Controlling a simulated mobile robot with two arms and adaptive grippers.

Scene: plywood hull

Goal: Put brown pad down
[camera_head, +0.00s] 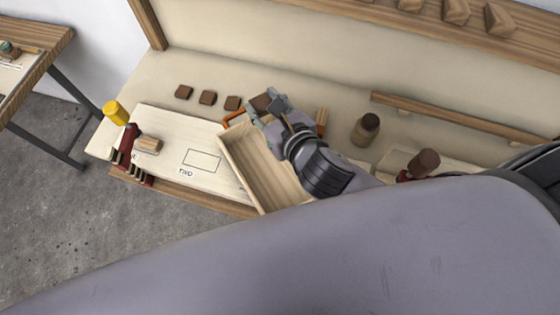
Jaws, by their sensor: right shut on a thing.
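Three small brown square pads lie in a row on the pale bench top: the left pad (184,92), the middle pad (208,97) and the right pad (232,103). A fourth brown pad (260,102) is at the right end of this row, in the jaws of my right gripper (270,103). The gripper is shut on it and partly hides it. I cannot tell whether this pad touches the bench. My left gripper is not in view.
A light wooden box (231,150) stands just below my right gripper, with an orange-framed item (232,117) by its rim. A pale board (170,170) marked "TWO" and a red-and-yellow tool (126,140) lie left.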

